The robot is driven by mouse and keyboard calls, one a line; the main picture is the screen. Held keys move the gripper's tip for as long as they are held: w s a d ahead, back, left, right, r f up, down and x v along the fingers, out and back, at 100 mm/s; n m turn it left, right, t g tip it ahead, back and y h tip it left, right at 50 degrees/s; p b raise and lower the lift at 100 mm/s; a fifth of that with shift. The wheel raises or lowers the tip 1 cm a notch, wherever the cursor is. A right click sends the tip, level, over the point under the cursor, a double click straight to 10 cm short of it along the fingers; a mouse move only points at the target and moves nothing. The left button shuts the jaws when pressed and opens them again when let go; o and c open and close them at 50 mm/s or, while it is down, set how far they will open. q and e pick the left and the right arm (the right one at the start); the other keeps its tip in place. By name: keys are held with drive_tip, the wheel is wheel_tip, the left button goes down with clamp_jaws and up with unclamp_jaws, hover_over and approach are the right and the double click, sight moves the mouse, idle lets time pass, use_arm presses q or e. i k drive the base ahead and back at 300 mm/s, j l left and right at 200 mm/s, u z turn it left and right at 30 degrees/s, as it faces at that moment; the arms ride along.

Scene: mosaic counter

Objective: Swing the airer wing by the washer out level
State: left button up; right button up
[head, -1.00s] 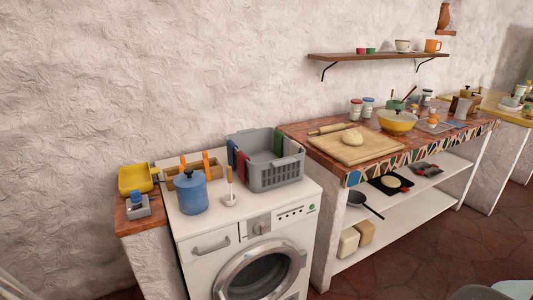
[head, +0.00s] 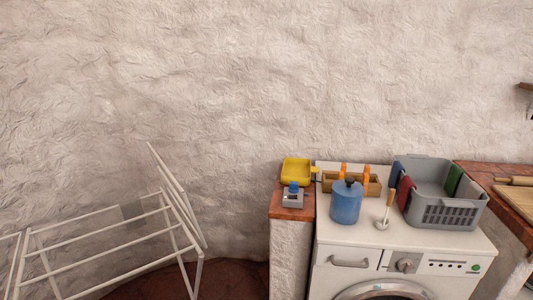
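The white airer (head: 105,233) stands at the lower left in the head view, left of the washer. Its wing on the washer side (head: 180,195) is a barred frame that slopes steeply, its upper end near the wall and its lower end beside the airer's right side. The far left part of the airer is cut off by the picture edge. The white washer (head: 400,258) stands at the lower right, with its door only partly in view. Neither of my grippers shows.
A narrow tiled ledge (head: 292,212) with a yellow tray (head: 297,171) stands between airer and washer. Bare floor (head: 235,278) shows between airer and ledge.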

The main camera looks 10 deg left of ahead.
sight(173, 189)
drive_tip(key=u, duration=1.6)
drive_tip(key=k+j, duration=0.1)
drive_tip(key=j, duration=1.65)
